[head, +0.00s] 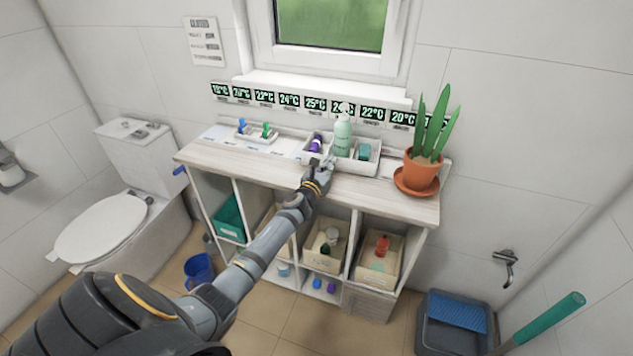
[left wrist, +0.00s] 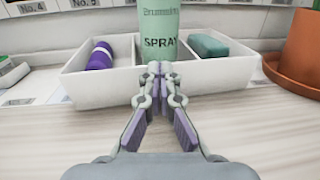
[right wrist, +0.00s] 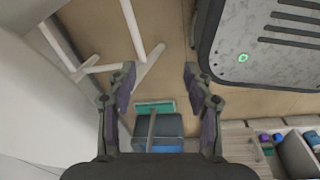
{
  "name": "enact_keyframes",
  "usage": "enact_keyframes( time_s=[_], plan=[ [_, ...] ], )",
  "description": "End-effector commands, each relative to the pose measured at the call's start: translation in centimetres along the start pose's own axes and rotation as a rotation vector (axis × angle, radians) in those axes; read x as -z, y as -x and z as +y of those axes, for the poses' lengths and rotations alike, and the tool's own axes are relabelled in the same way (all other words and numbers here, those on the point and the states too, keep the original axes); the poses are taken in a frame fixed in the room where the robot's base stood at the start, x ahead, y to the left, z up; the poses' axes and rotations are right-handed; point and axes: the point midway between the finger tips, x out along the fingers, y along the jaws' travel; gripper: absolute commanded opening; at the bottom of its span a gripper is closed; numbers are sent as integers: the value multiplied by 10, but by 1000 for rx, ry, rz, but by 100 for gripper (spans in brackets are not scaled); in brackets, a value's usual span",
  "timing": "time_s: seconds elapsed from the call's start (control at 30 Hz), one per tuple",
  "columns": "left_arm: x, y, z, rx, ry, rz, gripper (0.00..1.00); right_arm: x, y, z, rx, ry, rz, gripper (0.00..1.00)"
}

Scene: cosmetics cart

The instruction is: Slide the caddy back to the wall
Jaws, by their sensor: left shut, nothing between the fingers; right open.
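The white caddy (left wrist: 100,88) stands on the wooden cart top, with its front wall towards my left gripper. In its compartments are a purple bottle (left wrist: 100,58) lying at the left, a green spray bottle (left wrist: 160,35) upright in the middle and a teal block (left wrist: 207,46) at the right. In the head view the caddy (head: 357,170) is partly hidden by my left gripper (head: 327,164). That gripper is shut and empty, its tips at the middle of the caddy's front wall; I cannot tell whether they touch. My right gripper (right wrist: 160,72) is open and empty, over the floor.
A potted plant (head: 422,173) on a saucer stands right of the caddy. A small tray (head: 258,137) with blue and green items stands to its left. Temperature labels (head: 289,100) line the wall behind. Bare wood lies in front of the caddy.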

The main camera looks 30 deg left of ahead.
Motion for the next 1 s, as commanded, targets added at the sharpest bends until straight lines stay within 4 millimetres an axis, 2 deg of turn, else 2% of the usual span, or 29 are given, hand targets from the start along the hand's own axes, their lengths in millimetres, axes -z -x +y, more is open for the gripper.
enact_keyframes(
  time_s=[0.27, 0.37, 0.6, 0.7, 0.83, 1.0],
  plan=[
    [1, 7, 1, 0, -2, 1, 0, 0, 0, 3, -3, 1, 0, 52],
    [2, 24, 0, 0, -2, 2, 0, 0, 0, 2, -3, 1, 0, 52],
    [2, 83, 0, 2, -5, 4, 0, 0, 0, 2, -2, 1, 0, 52],
    [1, 102, 0, 1, -4, 3, 0, 0, 0, 2, -2, 1, 0, 52],
    [1, 116, 0, 1, -3, 1, 0, 0, 0, 1, -2, 1, 0, 52],
    [0, 121, 0, 0, 0, -1, 0, 0, 0, 1, -2, 1, 0, 52]
  ],
)
